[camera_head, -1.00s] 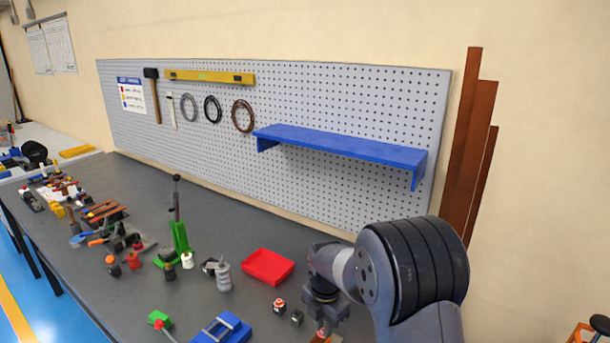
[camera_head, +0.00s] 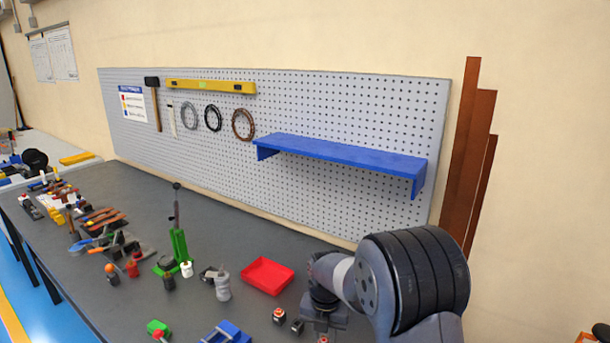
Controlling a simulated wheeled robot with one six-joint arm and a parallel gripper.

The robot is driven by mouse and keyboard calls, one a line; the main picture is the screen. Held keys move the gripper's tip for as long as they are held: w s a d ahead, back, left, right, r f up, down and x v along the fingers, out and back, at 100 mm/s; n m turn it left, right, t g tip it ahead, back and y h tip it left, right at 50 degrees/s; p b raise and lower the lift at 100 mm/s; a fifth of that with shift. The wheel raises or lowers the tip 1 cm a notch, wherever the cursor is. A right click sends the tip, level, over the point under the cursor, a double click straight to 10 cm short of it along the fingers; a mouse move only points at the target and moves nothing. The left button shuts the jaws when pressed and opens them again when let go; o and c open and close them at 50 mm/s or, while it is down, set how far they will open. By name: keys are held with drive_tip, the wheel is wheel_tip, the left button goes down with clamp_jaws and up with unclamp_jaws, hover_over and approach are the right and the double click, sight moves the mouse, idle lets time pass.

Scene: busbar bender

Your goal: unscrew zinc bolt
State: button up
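My gripper (camera_head: 322,325) hangs low over the grey workbench (camera_head: 120,215), near the bottom edge of the picture, right of the red tray. Its fingertips are cut off or hidden, so I cannot tell whether it is open or shut or holds anything. A small orange-red spot shows just below it, too cut off to identify. I cannot make out a zinc bolt in this view.
A red tray (camera_head: 268,276), a grey cylinder (camera_head: 222,285) and two small dark parts lie left of my gripper. A green-based lever tool (camera_head: 179,243) stands further left. A blue vise-like tool (camera_head: 228,333) is at the bottom. A blue shelf (camera_head: 340,152) overhangs behind.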

drive_tip(key=m, duration=0.5)
drive_tip(key=shift+m, duration=0.4)
drive_tip(key=m, duration=0.5)
drive_tip(key=shift+m, duration=0.3)
idle(0.3)
drive_tip(key=shift+m, duration=0.3)
drive_tip(key=m, duration=0.5)
